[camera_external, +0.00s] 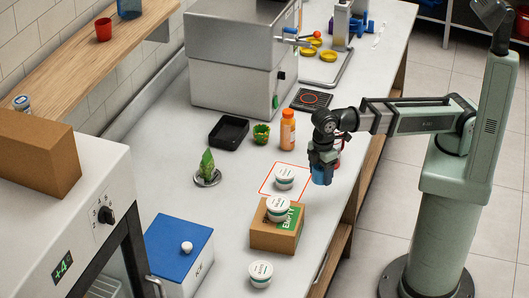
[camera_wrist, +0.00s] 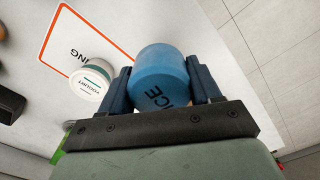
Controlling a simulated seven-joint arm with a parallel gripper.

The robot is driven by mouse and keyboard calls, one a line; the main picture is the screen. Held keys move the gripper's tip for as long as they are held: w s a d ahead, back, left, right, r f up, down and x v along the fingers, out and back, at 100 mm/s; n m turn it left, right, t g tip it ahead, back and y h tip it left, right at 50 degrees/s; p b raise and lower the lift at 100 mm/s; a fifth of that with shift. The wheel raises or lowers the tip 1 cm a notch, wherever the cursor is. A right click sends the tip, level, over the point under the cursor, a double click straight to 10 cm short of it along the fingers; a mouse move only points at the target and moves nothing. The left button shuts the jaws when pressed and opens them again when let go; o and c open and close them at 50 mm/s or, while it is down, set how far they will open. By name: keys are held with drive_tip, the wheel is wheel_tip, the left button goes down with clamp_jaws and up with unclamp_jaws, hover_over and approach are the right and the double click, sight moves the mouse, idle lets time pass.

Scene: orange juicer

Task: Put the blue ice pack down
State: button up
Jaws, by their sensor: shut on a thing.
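The blue ice pack (camera_wrist: 160,75) is a rounded blue piece with "ICE" lettering in the wrist view. My gripper (camera_wrist: 160,88) is shut on it, with one dark finger on each side. In the external view my gripper (camera_external: 322,160) points down near the counter's right edge, and the blue ice pack (camera_external: 321,175) shows below it. It is beside the orange-outlined rectangle on the counter. I cannot tell whether the ice pack touches the counter.
A yogurt tub (camera_external: 284,178) stands on the outlined rectangle (camera_external: 268,187). Another tub (camera_external: 277,207) sits on a cardboard box (camera_external: 262,237); a third (camera_external: 261,273) stands in front. An orange bottle (camera_external: 288,130) and black tray (camera_external: 229,132) are behind. A blue-lidded ice box (camera_external: 170,246) stands at front left.

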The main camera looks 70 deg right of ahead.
drive_tip(key=w+a+r+n, duration=0.1)
drive_tip(key=w+a, duration=1.1)
drive_tip(key=w, duration=0.3)
drive_tip(key=n, duration=0.1)
approach(211, 222)
drive_tip(key=shift+a+f, duration=0.1)
drive_tip(key=shift+f, duration=3.1)
drive_tip(key=shift+f, duration=0.1)
drive_tip(key=o, duration=1.1)
drive_tip(key=shift+o, duration=0.2)
wheel_tip(211, 222, up, 12)
